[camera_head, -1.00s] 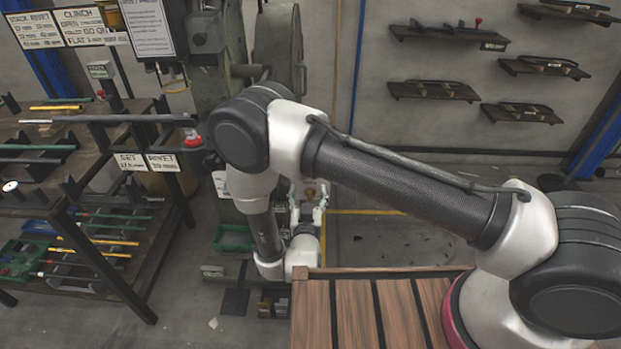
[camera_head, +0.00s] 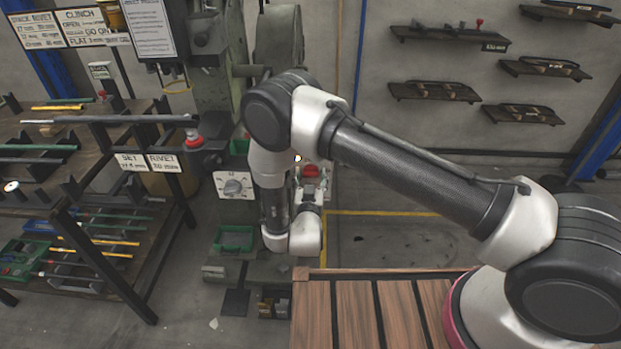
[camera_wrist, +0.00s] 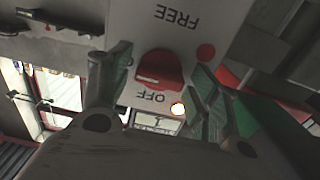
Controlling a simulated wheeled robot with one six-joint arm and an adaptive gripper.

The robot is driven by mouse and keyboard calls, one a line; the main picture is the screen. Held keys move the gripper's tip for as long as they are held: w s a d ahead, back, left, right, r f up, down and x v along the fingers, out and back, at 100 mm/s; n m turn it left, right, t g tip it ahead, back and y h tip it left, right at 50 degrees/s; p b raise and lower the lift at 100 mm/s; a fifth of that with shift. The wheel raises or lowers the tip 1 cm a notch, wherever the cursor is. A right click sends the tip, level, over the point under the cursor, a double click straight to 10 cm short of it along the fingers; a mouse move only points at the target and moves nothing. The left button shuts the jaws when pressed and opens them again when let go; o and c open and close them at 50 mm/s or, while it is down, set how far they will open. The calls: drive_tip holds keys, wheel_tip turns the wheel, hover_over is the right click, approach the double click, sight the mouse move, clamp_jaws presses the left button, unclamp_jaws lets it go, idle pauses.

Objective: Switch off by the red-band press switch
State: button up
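In the wrist view a red rotary knob (camera_wrist: 160,69) sits on a white switch plate (camera_wrist: 205,17). The plate reads FREE and OFF, both upside down in this view. A red dot and a small glowing lamp (camera_wrist: 178,109) are beside the knob. My gripper (camera_wrist: 160,82) is open, with one finger left and one right of the knob. I see gaps between fingers and knob. In the head view my gripper (camera_head: 312,188) is partly hidden by my arm, below a small red part (camera_head: 310,171).
A grey knob on another white plate (camera_head: 235,186) is on the press (camera_head: 218,90), left of my arm. A red button (camera_head: 193,139) is near the rack (camera_head: 100,165) at left. A slatted wooden top (camera_head: 355,310) lies in front. Shelves hang on the back wall.

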drive_tip(key=c, duration=0.6)
drive_tip(key=shift+c, duration=0.2)
drive_tip(key=shift+n, duration=0.4)
drive_tip(key=n, duration=1.1)
drive_tip(key=shift+n, duration=0.4)
drive_tip(key=n, duration=0.5)
drive_tip(key=shift+n, duration=0.3)
drive_tip(key=o, duration=1)
